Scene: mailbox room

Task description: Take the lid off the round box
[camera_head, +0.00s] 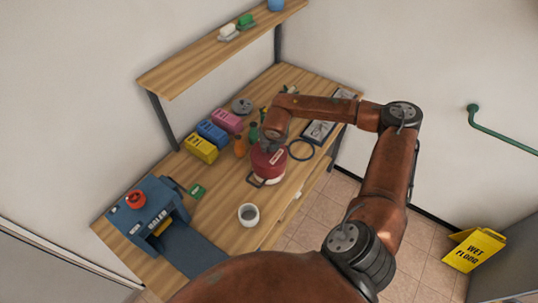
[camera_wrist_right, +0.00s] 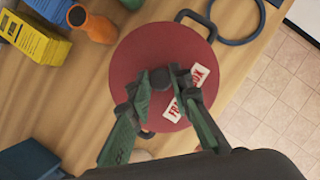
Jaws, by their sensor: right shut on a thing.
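The round box (camera_head: 270,172) stands upright near the right front of the wooden table, with dark loop handles on its sides. Its dark red round lid (camera_wrist_right: 140,55) fills the middle of the right wrist view and carries a white label with red letters. My right gripper (camera_wrist_right: 170,78) comes down over the lid's middle, its fingers shut on the lid's grip, which they mostly hide. In the head view, my right gripper (camera_head: 268,148) is above the box, partly hidden by its own wrist. I cannot tell whether the lid sits on the rim or is raised. My left gripper is not in view.
An orange bottle (camera_head: 240,147) and a green bottle (camera_head: 253,133) stand close left of the box. A dark ring (camera_head: 301,149) lies at its right. A white cup (camera_head: 248,214) stands in front. Yellow, blue and pink boxes line the back; a blue machine (camera_head: 148,217) stands left.

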